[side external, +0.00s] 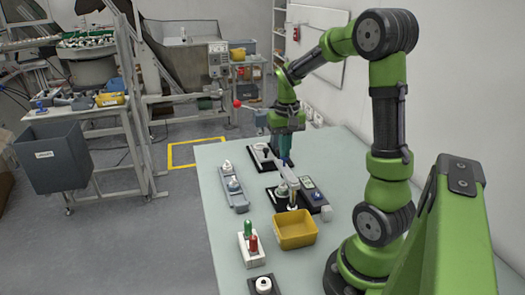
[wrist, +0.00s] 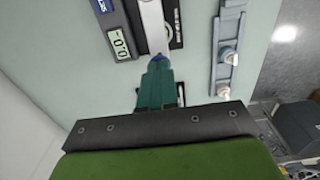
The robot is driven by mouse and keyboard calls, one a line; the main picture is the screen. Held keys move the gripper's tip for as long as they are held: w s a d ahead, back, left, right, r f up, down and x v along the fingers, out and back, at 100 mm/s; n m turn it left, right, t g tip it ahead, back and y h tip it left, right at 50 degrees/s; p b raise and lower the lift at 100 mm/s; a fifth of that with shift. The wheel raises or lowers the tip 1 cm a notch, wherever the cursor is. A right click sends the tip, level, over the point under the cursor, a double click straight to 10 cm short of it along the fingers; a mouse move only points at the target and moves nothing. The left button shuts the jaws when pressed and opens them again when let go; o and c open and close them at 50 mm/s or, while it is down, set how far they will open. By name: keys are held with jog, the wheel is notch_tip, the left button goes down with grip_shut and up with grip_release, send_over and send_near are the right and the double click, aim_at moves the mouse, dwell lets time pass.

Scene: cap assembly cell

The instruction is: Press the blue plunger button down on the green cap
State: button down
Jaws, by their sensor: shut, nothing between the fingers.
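My gripper (side external: 287,163) has its teal fingers shut together and pointing down over the far part of the table. In the wrist view the closed fingers (wrist: 159,64) reach a small blue piece (wrist: 158,57), which may be the plunger button. It sits at the end of a pale grey bar (wrist: 152,25). I cannot tell whether the fingertips touch it. The bar (side external: 288,178) also shows in the side view, just below the fingers. A green cap-like piece (side external: 248,228) stands upright on a white block near the table's front. No green cap shows under the fingers.
A grey tray (side external: 238,203) with capped pieces lies left of the bar. A yellow bin (side external: 296,229) stands nearer the front, beside a red piece (side external: 254,243) on the white block. A device with a digital display (wrist: 120,45) lies beside the bar. The table's left strip is clear.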

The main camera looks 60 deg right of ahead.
jog(key=shift+f, duration=1.05)
dwell(0.6)
jog(key=shift+r, duration=1.55)
jog(key=shift+r, duration=2.5)
